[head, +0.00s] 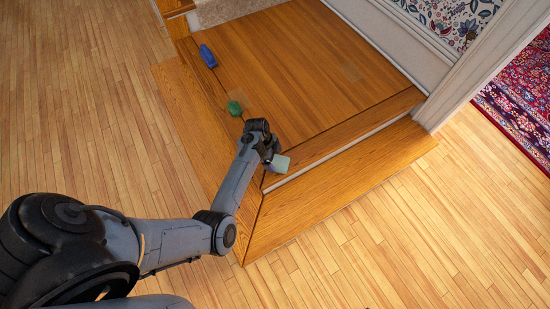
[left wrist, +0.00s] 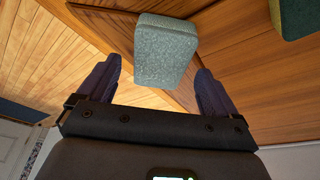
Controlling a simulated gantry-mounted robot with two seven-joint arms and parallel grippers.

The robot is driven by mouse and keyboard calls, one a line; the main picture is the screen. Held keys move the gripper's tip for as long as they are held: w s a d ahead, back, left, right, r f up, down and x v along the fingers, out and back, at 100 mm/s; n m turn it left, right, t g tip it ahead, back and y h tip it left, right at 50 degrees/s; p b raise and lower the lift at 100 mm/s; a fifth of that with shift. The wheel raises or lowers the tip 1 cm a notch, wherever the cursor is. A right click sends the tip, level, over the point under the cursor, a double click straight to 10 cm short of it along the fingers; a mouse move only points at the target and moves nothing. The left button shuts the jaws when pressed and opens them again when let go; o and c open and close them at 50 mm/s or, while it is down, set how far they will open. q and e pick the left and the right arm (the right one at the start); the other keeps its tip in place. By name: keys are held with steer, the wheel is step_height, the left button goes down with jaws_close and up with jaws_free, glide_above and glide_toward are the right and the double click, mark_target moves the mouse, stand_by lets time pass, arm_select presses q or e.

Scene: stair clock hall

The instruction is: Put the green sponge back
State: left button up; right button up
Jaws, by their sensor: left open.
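A pale green, speckled, sponge-like block (head: 281,164) is at the front corner of the wooden landing. In the left wrist view this block (left wrist: 166,52) sits between and just beyond my left fingertips, with its lower end between them. My left gripper (head: 273,159) is open, with a finger on either side of the block; I cannot tell whether either touches it. A darker green object (head: 234,108) lies on the landing's left edge behind the gripper. A dark green piece (left wrist: 297,16) shows at the top right of the wrist view. My right gripper is out of view.
A blue object (head: 208,56) lies farther back along the landing's left edge. The landing's wooden top (head: 310,65) is mostly clear. A white post and wall (head: 460,85) stand on the right, with a red patterned rug (head: 520,100) beyond. Open plank floor lies left and front.

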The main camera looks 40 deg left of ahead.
arm_select(q)
steer(key=s+a+r+n+y+p, duration=0.1)
steer(key=s+a+r+n+p, duration=0.15)
steer(key=r, duration=0.35)
steer(key=s+a+r+n+y+p, duration=0.1)
steer(key=s+a+r+y+p, duration=0.1)
steer(key=s+a+r, duration=0.3)
steer(key=s+d+r+n+t, duration=0.1)
steer(key=s+d+r+n, duration=0.2)
steer(key=s+d+r, duration=0.3)
steer(key=s+d+r+n+t, duration=0.1)
steer(key=s+d+r+n, duration=0.3)
steer(key=d, duration=0.8)
steer(key=s+r, duration=0.2)
steer(key=s, duration=0.2)
steer(key=shift+s+d+r, duration=0.15)
steer(key=shift+s+r, duration=0.2)
step_height(320, 180, up, 54)
steer(key=p, duration=5.3)
steer(key=shift+f+p, duration=0.2)
steer(key=shift+p, duration=0.15)
